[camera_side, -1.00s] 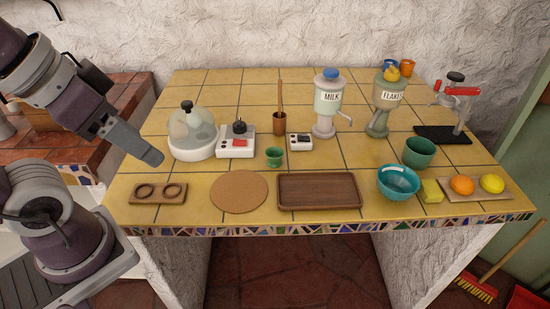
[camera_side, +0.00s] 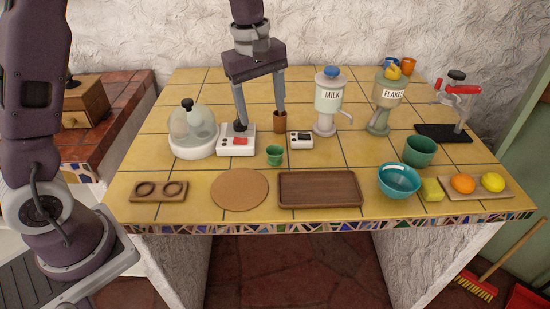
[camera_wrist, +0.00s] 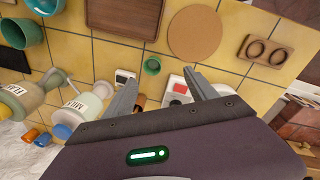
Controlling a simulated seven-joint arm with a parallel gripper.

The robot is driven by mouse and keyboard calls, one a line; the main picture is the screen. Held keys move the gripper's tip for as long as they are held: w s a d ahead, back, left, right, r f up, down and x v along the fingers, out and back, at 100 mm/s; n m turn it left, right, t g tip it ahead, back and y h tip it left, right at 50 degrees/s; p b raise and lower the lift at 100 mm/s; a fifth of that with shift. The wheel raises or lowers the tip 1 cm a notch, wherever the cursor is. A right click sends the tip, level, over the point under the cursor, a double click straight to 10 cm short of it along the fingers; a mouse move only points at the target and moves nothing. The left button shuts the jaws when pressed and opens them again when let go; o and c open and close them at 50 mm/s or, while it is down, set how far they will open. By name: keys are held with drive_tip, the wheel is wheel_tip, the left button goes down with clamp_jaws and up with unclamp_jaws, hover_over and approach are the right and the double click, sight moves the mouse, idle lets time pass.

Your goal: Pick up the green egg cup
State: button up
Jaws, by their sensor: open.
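The green egg cup (camera_side: 274,156) stands upright on the yellow tiles, behind the gap between the round cork mat and the wooden tray. It also shows in the wrist view (camera_wrist: 152,66), above and between my fingertips. My gripper (camera_side: 259,125) is open and empty. In the side view it hangs pointing down behind the cup, with one finger over the white device with the red button and the other by the brown wooden holder. In the wrist view my gripper (camera_wrist: 161,82) has its fingers spread wide, and the cup is apart from them.
A white device with a red button (camera_side: 236,142), a small white box (camera_side: 300,140) and a brown holder (camera_side: 280,122) stand close behind the cup. A glass dome (camera_side: 192,130) is left, the milk dispenser (camera_side: 327,105) right. The cork mat (camera_side: 239,190) and tray (camera_side: 319,190) lie in front.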

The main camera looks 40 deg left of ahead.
sight(274, 151)
drive_tip(key=w+f+n, duration=0.1)
drive_tip(key=f, duration=0.2)
drive_tip(key=w+f+n, duration=0.1)
drive_tip(key=w+f, duration=0.1)
drive_tip(key=w+f+n+g, duration=0.1)
drive_tip(key=w+f, duration=0.1)
drive_tip(key=f, duration=0.1)
drive_tip(key=shift+a+f+n, duration=0.3)
drive_tip(key=shift+f+n, duration=0.05)
drive_tip(key=shift+n, duration=0.05)
wheel_tip(274, 151, down, 7)
drive_tip(key=shift+s+a+f, duration=0.1)
drive_tip(key=shift+s, duration=0.05)
drive_tip(key=c, duration=1.4)
